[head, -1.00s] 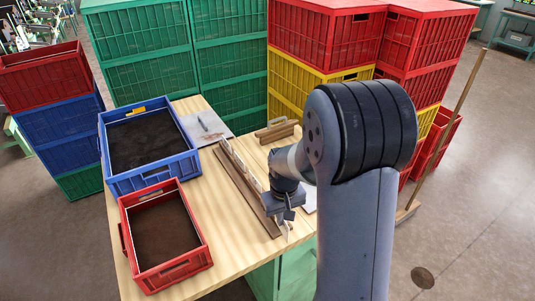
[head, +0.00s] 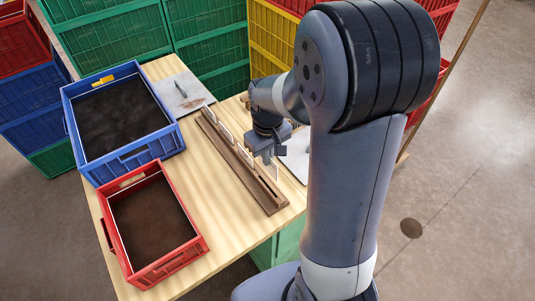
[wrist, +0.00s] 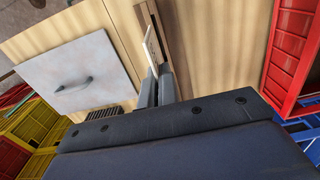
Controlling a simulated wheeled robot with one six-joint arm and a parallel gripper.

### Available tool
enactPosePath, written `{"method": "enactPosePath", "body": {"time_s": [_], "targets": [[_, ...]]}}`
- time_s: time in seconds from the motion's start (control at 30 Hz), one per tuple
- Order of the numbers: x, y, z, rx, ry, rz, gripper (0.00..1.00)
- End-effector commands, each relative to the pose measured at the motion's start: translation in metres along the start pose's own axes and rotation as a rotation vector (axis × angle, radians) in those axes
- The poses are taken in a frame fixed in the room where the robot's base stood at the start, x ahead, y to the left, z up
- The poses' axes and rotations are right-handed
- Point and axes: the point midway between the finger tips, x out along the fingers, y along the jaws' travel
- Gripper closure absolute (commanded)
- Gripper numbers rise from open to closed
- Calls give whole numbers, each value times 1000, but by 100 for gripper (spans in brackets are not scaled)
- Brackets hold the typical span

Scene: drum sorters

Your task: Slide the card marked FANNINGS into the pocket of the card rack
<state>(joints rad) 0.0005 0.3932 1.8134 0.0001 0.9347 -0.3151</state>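A long wooden card rack (head: 262,195) lies on the table, with several pale cards (head: 223,132) standing along it. My gripper (head: 268,156) is above its near half. In the wrist view my gripper (wrist: 158,92) has its fingers close together on a thin white card (wrist: 152,45), which stands out beyond the fingertips over the rack (wrist: 174,35). The held card also shows below the gripper in the head view (head: 272,170). Its marking cannot be read. I cannot tell whether its lower edge is inside the rack's groove.
A blue crate (head: 140,154) and a red crate (head: 198,247), both with dark contents, stand left of the rack. A grey plate with a handle (wrist: 80,70) lies beside the rack. Another grey plate (head: 195,101) lies at the back. Stacked crates (head: 208,40) stand behind the table.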

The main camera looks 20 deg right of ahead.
Motion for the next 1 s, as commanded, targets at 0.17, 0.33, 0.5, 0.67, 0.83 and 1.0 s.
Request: {"method": "enactPosePath", "body": {"time_s": [0.17,0.33,0.5,0.67,0.83,1.0], "targets": [[8,0,0,0,-1,0,100],[18,0,0,0,-1,0,100],[28,0,0,0,-1,0,100],[38,0,0,0,0,0,100],[48,0,0,0,0,0,100],[58,0,0,0,-1,0,100]]}}
